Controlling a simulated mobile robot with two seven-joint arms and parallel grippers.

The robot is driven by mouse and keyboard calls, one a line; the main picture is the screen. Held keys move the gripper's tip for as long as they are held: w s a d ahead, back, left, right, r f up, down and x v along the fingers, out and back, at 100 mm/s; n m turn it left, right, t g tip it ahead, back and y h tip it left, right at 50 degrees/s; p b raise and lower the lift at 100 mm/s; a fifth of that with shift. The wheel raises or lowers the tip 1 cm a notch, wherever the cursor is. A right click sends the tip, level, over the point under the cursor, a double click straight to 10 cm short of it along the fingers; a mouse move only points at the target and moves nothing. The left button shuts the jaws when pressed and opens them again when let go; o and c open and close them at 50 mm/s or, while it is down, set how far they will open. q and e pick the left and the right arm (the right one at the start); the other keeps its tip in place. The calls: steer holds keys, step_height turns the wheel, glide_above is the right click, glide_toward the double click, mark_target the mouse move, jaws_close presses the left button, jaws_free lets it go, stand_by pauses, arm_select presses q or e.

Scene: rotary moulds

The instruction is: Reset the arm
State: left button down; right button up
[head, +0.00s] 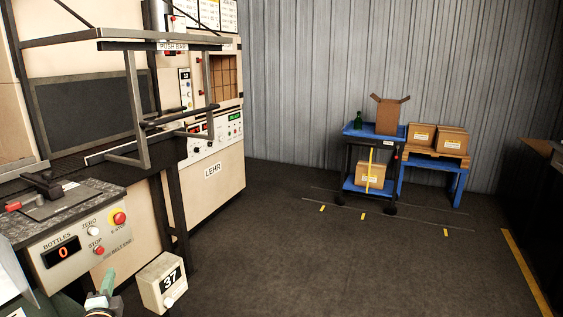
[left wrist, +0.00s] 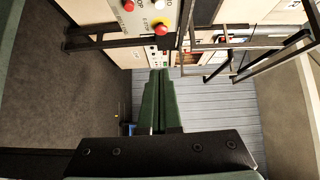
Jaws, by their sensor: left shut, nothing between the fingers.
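My left gripper (head: 105,285) shows low at the left of the head view, in front of the bottle-count panel (head: 62,254). In the left wrist view its two green fingers (left wrist: 160,75) lie together, shut with nothing between them. The fingers touch nothing that I can see. Most of my left arm is out of the head view. My right gripper is in neither view.
The lehr (head: 213,135) and a metal frame (head: 130,95) stand at the left. A blue cart (head: 352,131) and a pallet table (head: 437,152) stand by the far wall. The middle floor is clear.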

arm_select(q)
steer(key=s+d+f+n+g+h, duration=0.6)
steer(key=s+d+f+n+h, duration=0.15)
steer(key=s+d+f, duration=1.35)
steer(key=s+d+n+g+h, duration=0.2)
steer(key=s+d+n, duration=0.1)
steer(key=s+d, duration=0.55)
steer(key=s+a+r+p, duration=0.1)
steer(key=a+r+p, duration=0.1)
steer(key=r+p, duration=0.4)
steer(key=s+a+r+n+p, duration=0.1)
steer(key=s+a+r+p, duration=0.1)
steer(key=r+p, duration=0.5)
steer(key=p, duration=0.3)
steer(key=shift+s+a+t+y, duration=0.15)
steer(key=shift+s+t+y, duration=0.05)
steer(key=shift+t+y, duration=0.15)
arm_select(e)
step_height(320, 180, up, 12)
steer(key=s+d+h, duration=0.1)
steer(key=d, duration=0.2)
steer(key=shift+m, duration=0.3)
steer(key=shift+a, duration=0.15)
